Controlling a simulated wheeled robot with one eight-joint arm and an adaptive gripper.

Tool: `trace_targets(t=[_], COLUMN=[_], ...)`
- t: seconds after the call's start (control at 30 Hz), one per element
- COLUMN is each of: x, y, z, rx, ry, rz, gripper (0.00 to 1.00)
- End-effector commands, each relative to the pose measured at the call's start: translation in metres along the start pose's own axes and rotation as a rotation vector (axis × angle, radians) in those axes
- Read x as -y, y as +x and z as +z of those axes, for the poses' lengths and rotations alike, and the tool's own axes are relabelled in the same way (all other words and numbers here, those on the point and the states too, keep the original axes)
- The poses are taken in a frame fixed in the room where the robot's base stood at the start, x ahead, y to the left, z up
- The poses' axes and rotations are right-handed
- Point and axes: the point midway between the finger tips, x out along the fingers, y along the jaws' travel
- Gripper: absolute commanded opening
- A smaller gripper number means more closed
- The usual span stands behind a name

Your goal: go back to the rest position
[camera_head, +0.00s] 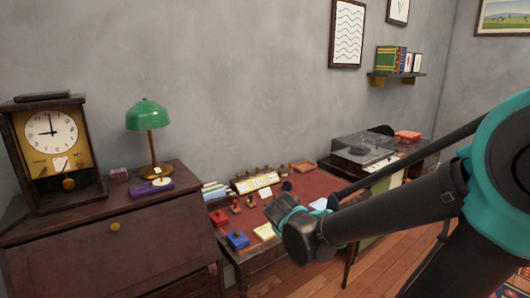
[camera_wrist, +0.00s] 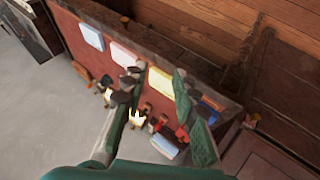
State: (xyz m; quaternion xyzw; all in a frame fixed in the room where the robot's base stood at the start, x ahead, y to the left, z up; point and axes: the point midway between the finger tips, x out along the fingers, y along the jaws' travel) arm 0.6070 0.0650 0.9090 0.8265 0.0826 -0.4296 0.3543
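My gripper (camera_head: 283,207) hangs over the red-topped desk (camera_head: 310,181) in the head view, at the end of my dark and teal arm, which comes in from the right. In the wrist view, the two green fingers of my gripper (camera_wrist: 158,88) stand apart. Nothing is held between them; desk items show in the gap beyond. No teapot is visible in either view.
The desk bears a blue pad (camera_head: 237,240), a yellow pad (camera_head: 264,232), small stamps and a rack (camera_head: 257,180). A clock (camera_head: 50,145) and green lamp (camera_head: 147,116) stand on the left cabinet. A record player (camera_head: 362,149) stands at right. Air above the desk is clear.

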Motion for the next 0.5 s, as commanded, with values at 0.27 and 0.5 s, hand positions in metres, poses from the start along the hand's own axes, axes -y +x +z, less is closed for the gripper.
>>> trace_targets(t=[0.27,0.5], x=[-0.008,0.007], y=[0.013,0.010], z=[0.108,0.162], rx=[0.157,0.218], ry=[0.356,0.610], rz=[-0.137,-0.236], gripper=[0.29,0.29])
